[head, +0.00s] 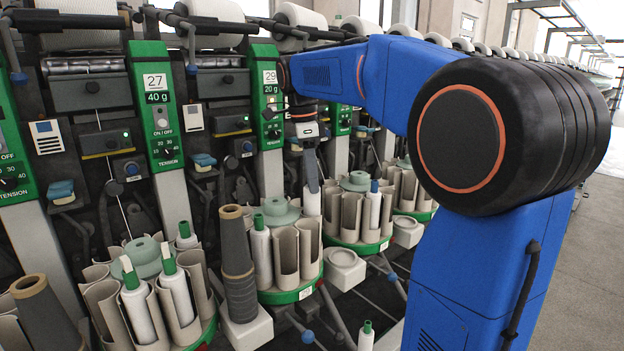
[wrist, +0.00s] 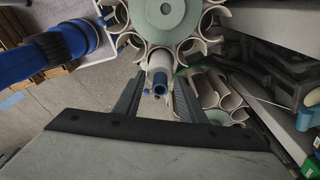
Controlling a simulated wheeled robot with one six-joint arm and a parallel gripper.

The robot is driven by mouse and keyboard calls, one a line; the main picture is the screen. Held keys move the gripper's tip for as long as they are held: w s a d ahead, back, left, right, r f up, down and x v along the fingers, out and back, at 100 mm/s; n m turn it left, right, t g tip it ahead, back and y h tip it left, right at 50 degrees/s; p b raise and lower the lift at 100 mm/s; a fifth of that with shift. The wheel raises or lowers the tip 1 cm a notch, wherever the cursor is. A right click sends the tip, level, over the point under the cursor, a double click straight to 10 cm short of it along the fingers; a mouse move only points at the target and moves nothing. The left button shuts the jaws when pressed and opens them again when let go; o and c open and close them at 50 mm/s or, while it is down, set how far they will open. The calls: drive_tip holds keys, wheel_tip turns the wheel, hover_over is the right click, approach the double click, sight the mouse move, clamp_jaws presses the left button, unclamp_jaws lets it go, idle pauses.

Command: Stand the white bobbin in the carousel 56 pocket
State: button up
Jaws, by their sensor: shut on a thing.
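My gripper (head: 313,178) points down at the right side of the middle carousel (head: 285,296), below the 29 sign. It is shut on the white bobbin (head: 312,204), whose lower end meets the pocket rims in the head view; I cannot tell whether it is inside a pocket. In the wrist view the bobbin (wrist: 160,64) shows its blue tube end between the fingers (wrist: 158,98), beside the carousel's pale green hub (wrist: 166,14) and open beige pockets. No number 56 is readable; the carousel's label is too small to read.
A near-left carousel (head: 207,335) holds several green-tipped bobbins. A farther carousel (head: 372,246) holds a blue-tipped bobbin (head: 374,205). A dark grey stack of cones (head: 237,262) stands left of the middle carousel. A pale block (head: 344,268) sits at its right. Open floor lies at far right.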

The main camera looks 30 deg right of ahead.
drive_tip(key=shift+r, duration=2.2)
drive_tip(key=shift+r, duration=2.35)
drive_tip(key=shift+r, duration=2.15)
